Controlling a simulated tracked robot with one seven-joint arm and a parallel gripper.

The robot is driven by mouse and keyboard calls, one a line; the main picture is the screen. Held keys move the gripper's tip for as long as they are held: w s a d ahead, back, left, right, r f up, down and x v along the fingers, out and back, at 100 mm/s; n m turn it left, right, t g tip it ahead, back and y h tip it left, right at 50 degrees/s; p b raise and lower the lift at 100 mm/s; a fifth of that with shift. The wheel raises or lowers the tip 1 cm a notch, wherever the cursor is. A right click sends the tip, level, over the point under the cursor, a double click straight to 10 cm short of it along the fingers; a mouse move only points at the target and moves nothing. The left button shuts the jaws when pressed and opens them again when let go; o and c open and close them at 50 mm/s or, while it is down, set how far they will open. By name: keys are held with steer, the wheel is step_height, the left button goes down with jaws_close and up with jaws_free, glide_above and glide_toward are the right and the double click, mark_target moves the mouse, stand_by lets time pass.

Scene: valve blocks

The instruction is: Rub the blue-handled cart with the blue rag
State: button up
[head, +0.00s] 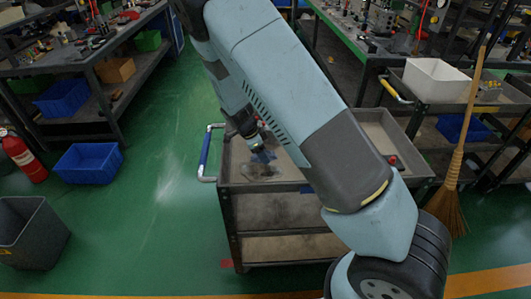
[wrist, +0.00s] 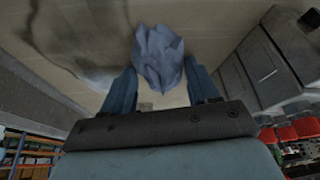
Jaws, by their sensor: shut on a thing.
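The blue-handled cart (head: 228,188) stands in the middle of the head view, partly hidden behind my arm. Its blue handle (head: 204,150) is on the left side. My gripper (head: 262,152) is over the left part of the cart's top tray. In the wrist view my gripper (wrist: 163,90) is shut on the blue rag (wrist: 160,57), which bunches up between the two blue fingers. The rag also shows in the head view (head: 264,157), at or just above the tray surface; I cannot tell if it touches. A dark smudge (wrist: 70,45) marks the tray beside the rag.
A yellow-handled cart (head: 440,92) with a white bin (head: 436,78) stands at the right, and a broom (head: 460,160) stands before it. A blue crate (head: 88,163), a grey bin (head: 32,233) and a red extinguisher (head: 24,157) are at the left. Green floor left of the cart is clear.

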mark_target(267, 175)
steer(key=shift+s+a+f, duration=0.1)
steer(key=shift+s, duration=1.15)
steer(key=shift+s+a+f, duration=0.1)
steer(key=shift+s, duration=1.1)
steer(key=shift+s+r, duration=0.2)
steer(key=shift+s, duration=1.55)
steer(key=shift+s, duration=0.1)
